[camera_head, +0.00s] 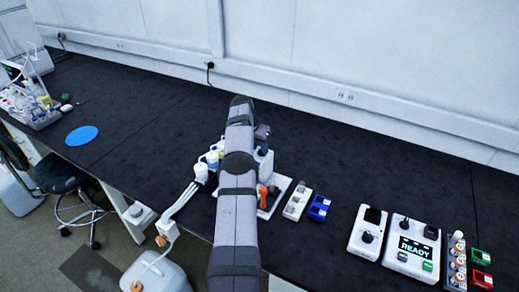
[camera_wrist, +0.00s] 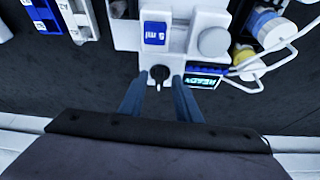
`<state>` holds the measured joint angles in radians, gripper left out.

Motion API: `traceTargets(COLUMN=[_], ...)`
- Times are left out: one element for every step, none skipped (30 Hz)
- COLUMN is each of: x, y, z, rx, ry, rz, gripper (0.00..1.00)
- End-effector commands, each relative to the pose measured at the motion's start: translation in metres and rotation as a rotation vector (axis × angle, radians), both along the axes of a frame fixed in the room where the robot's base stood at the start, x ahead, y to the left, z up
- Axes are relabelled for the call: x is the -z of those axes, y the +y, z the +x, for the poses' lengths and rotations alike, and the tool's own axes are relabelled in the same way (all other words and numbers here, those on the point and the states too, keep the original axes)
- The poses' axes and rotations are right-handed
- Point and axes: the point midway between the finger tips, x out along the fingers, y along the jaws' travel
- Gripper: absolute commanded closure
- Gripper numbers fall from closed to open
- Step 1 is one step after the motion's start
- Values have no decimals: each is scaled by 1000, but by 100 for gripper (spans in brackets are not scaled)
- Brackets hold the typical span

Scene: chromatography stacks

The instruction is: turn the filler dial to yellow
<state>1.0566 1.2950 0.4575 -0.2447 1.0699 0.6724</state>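In the wrist view a small black dial (camera_wrist: 160,74) with a pale pointer mark sits on a white device, which I take to be the filler (camera_wrist: 178,58). The device has a blue "5 ml" label, a round pale knob (camera_wrist: 213,41) and a small screen reading READY (camera_wrist: 203,81). My gripper (camera_wrist: 159,80) is open, its two blue-grey fingers apart on either side of the dial with gaps visible. I cannot tell how deep the fingertips reach. No yellow mark is discernible at the dial. In the head view my arm hides the dial and most of this device.
Bottles with blue and yellow bands (camera_wrist: 262,25) and white tubes (camera_wrist: 270,58) stand close right of the device in the wrist view. In the head view, another white unit with a dial (camera_head: 367,237) and a READY box (camera_head: 412,248) stand right.

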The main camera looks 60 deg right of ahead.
Motion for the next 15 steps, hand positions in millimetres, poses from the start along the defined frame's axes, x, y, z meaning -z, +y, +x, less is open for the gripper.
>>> traceTargets(x=[-2,-5,-7,-9,-11,-16,-20,-23,-28,-31,-33,-38,-41,-44,-47], y=[1,2,3,5,6,7,9,10,12,14,15,17,18,19,21], z=[1,1,1,0,0,1,1,1,1,1,1,1,1,2,2], rx=[0,0,0,-1,-1,-1,-1,0,0,0,0,1,0,0,0], ry=[-1,-1,-1,0,0,-2,-2,-1,-1,-1,-1,-1,-2,-2,-1], rz=[-2,-2,-2,-2,-2,-3,-3,-3,-2,-2,-1,-2,-2,-2,-2], gripper=[70,70,70,70,70,70,70,70,70,70,70,70,70,70,70])
